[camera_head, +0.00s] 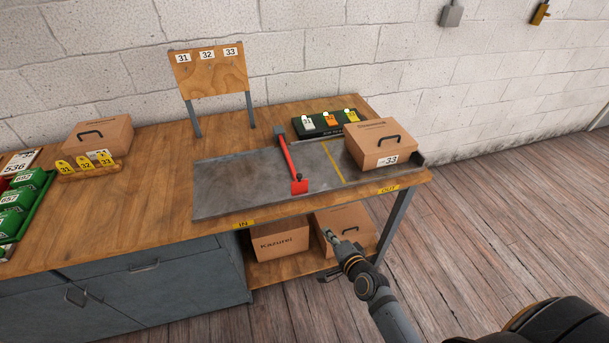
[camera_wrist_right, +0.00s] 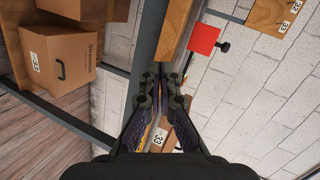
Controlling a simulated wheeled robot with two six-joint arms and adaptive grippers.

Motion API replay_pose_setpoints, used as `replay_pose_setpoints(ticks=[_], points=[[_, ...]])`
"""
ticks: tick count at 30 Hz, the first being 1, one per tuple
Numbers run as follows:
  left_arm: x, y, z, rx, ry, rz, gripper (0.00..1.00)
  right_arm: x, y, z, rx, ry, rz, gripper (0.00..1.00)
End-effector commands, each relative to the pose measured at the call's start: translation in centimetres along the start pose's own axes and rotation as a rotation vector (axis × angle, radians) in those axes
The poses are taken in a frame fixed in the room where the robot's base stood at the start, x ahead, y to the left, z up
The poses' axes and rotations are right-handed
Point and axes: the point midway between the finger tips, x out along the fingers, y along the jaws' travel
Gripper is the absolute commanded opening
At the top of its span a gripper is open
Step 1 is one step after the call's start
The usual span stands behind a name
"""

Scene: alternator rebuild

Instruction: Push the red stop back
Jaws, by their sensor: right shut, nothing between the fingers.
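The red stop (camera_head: 288,160) is a red bar lying across the grey metal tray (camera_head: 235,180). It ends at the front in a red square plate (camera_head: 299,187) with a dark knob. In the right wrist view the red plate (camera_wrist_right: 203,39) is right of the fingertips, apart from them. My right gripper (camera_head: 331,235) is shut and empty, in front of the bench and lower right of the plate; its fingers (camera_wrist_right: 162,72) point up in the wrist view. My left gripper is out of view.
A cardboard box marked 33 (camera_head: 380,148) stands on the tray's right, beyond a yellow line (camera_head: 333,163). A dark holder with coloured tags (camera_head: 325,123) is behind. Boxes (camera_head: 278,242) sit on the shelf below. A wooden number board (camera_head: 209,75) stands at the back.

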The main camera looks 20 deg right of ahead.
Motion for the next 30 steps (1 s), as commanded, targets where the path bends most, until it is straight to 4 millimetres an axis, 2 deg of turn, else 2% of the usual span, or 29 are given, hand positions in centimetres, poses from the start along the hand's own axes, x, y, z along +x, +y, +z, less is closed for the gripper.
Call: replay_pose_setpoints(ticks=[1,3,7,10,20,23,30], points=[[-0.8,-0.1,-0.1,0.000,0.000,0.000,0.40,-0.6,-3.4,-0.5,0.051,0.004,-0.052,0.00],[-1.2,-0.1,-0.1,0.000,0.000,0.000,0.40,-1.2,-6.6,-0.9,0.115,0.004,-0.108,0.00],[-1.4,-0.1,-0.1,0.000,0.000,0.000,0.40,-1.9,-9.9,-1.3,0.184,0.001,-0.170,0.00],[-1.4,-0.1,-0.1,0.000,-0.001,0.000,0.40,-2.1,-10.6,-1.4,0.200,-0.001,-0.184,0.00],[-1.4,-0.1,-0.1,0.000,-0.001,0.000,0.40,-1.8,-10.6,-1.4,0.199,0.000,-0.185,0.00],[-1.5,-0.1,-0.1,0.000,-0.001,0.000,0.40,-0.8,-10.8,-1.4,0.200,0.001,-0.186,0.00],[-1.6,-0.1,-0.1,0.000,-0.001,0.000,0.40,4.0,-11.8,-1.5,0.200,0.000,-0.187,0.00]])
